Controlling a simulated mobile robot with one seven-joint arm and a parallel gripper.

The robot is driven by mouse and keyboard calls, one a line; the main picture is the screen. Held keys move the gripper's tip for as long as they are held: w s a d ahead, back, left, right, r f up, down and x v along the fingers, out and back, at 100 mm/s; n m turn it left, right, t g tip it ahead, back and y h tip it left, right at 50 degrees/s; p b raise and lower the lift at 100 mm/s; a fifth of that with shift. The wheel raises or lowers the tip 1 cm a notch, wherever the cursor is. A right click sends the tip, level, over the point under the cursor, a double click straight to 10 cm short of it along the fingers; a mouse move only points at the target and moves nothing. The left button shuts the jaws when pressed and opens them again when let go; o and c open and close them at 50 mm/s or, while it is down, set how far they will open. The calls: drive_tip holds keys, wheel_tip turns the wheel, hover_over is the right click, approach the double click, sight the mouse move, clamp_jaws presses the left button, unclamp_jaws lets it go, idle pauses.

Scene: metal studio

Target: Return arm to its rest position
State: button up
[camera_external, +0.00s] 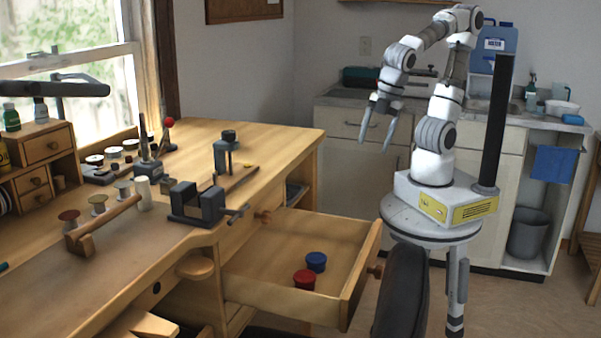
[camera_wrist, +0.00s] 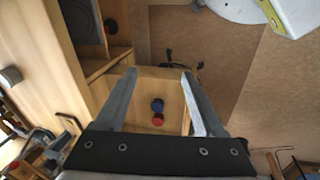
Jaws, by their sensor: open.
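My gripper (camera_external: 380,117) hangs in the air with its two fingers pointing down, above and behind the open drawer. It is open and holds nothing. In the wrist view my gripper (camera_wrist: 160,80) shows its two fingers spread apart. Between them, well below, lie a blue lidded jar (camera_wrist: 157,105) and a red lidded jar (camera_wrist: 158,119). In the external view the red jar (camera_external: 304,279) and the blue jar (camera_external: 316,262) stand side by side in the open drawer (camera_external: 345,233). My arm is raised and bent over toward the bench.
The wooden workbench (camera_external: 285,140) carries a vise (camera_external: 197,203), spools and small tools. A black chair back (camera_external: 402,292) stands before the drawer. A counter (camera_external: 345,101) with a sink area and a blue jug (camera_external: 497,45) is behind. The air around my gripper looks clear.

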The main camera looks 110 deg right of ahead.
wheel_tip(320, 180, up, 16)
drive_tip(key=s+d+m+t+y+p, duration=0.1)
drive_tip(key=d+m+t+p, duration=0.1)
drive_tip(key=m+p, duration=0.5)
drive_tip(key=t+p, duration=0.1)
drive_tip(key=p, duration=0.4)
drive_tip(key=shift+s+d+m+y, duration=0.35)
drive_tip(key=shift+s+m+y, duration=0.05)
drive_tip(key=shift+f, duration=0.15)
